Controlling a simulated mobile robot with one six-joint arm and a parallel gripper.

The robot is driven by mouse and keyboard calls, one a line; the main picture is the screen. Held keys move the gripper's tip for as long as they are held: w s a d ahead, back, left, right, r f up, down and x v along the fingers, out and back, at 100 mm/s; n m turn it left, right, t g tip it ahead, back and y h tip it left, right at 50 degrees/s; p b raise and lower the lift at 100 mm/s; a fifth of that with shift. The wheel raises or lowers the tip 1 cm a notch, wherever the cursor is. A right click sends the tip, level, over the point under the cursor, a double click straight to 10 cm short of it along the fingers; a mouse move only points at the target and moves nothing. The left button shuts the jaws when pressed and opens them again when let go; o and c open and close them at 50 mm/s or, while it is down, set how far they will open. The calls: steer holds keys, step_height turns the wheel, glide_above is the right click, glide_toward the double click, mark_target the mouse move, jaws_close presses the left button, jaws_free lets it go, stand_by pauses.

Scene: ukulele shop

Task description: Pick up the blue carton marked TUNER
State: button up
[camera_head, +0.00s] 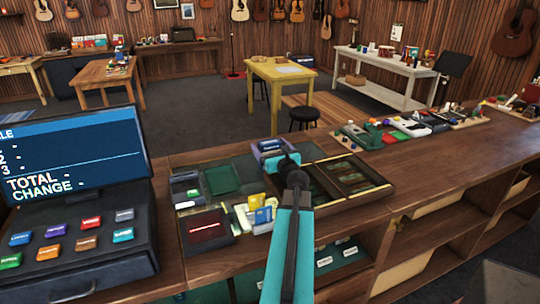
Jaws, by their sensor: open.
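My teal and dark grey arm reaches up from the bottom over the counter. My gripper (279,160) is at its far end, open, low over the display area, with its fingers too small to make out clearly. A small blue item (270,145) shows just beyond and left of the arm's end, beside or in a grey-blue holder. Another blue carton (263,215) stands among yellow and white small boxes, left of my arm and nearer to me. I cannot read TUNER on either, so I cannot tell which is the task's carton.
A cash register (75,200) fills the left of the counter. A dark divided tray (345,178) lies right of the arm's end. A dark box with a red display (208,228) stands left. Several small goods line the counter's far right. The counter's front right is bare.

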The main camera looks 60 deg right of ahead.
steer(key=shift+p+x, duration=0.75)
steer(key=shift+x, duration=1.45)
steer(key=shift+s, duration=0.1)
steer(key=shift+r, duration=0.1)
steer(key=c, duration=1.2)
